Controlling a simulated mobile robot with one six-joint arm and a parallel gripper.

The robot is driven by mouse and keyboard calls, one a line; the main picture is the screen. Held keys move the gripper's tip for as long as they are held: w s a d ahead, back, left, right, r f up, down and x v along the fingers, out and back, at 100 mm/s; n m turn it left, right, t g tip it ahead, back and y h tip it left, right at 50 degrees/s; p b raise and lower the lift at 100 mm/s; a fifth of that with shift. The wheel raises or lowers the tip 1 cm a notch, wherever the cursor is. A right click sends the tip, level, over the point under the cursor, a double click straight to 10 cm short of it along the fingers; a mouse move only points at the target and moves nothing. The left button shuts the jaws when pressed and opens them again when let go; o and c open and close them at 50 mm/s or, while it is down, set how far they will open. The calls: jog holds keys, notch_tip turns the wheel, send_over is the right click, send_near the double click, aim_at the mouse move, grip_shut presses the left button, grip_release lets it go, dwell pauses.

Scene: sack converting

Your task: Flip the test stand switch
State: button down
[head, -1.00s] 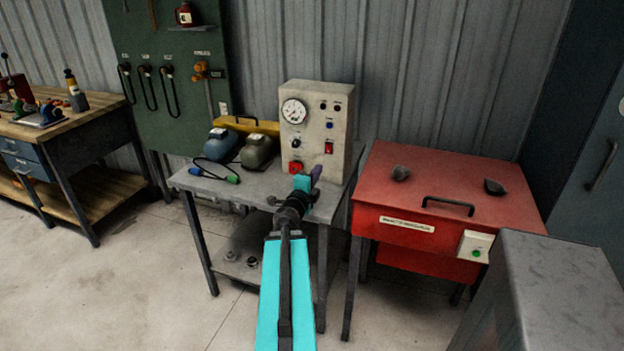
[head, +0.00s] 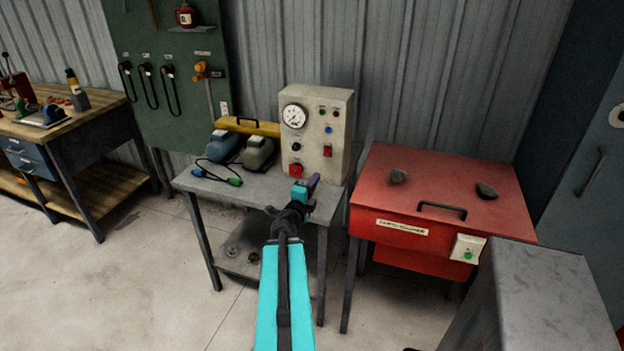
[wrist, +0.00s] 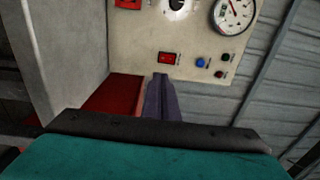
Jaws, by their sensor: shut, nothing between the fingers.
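The test stand (head: 316,112) is a beige box with a dial gauge, small lamps, a knob and a red block low on its face. Its red rocker switch (head: 327,151) is on the right half of the panel; it also shows in the wrist view (wrist: 169,58). My gripper (head: 313,181) is shut and empty, in front of the panel's lower part. In the wrist view my purple fingers (wrist: 160,84) lie together, their tips just below the switch in the picture. I see no clear contact; the switch's position is too small to tell.
The stand is on a grey table (head: 225,187) with a blue and a green device and a cable to its left. A red lidded cabinet (head: 440,185) is close on the right. A grey box (head: 535,295) is at the front right. Floor at left is clear.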

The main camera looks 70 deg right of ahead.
jog(key=shift+a+r+p, duration=0.15)
jog(key=shift+a+p, duration=0.5)
jog(key=shift+p, duration=1.8)
jog(key=shift+a, duration=0.1)
